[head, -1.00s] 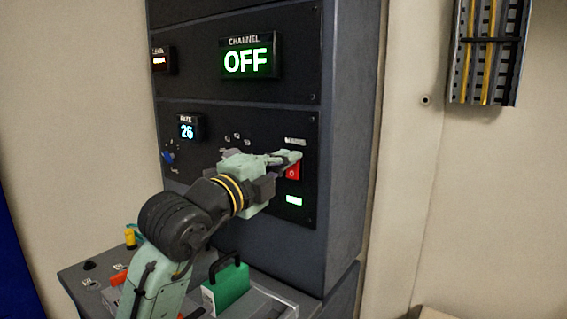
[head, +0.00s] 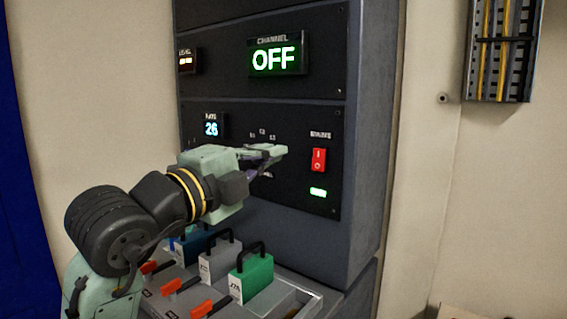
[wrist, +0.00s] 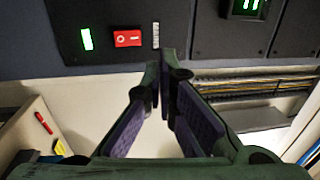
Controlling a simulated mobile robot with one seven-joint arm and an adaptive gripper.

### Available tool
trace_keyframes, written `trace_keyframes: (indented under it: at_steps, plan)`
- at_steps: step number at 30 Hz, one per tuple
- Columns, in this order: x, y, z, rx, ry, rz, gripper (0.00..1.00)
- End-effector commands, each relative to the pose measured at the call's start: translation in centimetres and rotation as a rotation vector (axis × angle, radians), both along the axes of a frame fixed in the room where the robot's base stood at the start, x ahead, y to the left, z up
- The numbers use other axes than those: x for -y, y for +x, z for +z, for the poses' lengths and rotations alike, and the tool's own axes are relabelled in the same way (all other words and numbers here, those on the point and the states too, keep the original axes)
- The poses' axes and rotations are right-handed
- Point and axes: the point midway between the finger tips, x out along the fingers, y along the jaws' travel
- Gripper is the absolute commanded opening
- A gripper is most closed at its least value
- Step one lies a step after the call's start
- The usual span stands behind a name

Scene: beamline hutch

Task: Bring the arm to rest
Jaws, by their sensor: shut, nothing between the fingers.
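My gripper (head: 270,153) is shut and empty. It points right, in front of the rack panel and to the left of the red rocker switch (head: 318,160), apart from it in the head view. In the wrist view my fingers (wrist: 164,62) meet at their tips, and the red switch (wrist: 127,39) lies beyond them to the left. My arm reaches up from the lower left of the head view, bent at a dark joint.
The dark rack (head: 365,130) has a CHANNEL display (head: 276,58) reading OFF and a lit green indicator (head: 318,192). Below my gripper, green (head: 252,278) and grey (head: 219,262) handled blocks stand near orange levers. A cable tray (head: 500,50) hangs at upper right.

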Motion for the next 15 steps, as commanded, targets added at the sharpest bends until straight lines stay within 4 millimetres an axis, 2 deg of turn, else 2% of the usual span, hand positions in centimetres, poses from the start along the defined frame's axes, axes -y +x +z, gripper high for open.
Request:
trace_keyframes:
  at_steps: [4, 15]
  plan:
    - [-0.42, -0.66, 0.05, -0.001, 0.001, -0.001, 0.0]
    - [-0.76, -0.72, 0.34, 0.006, -0.015, 0.006, 0.0]
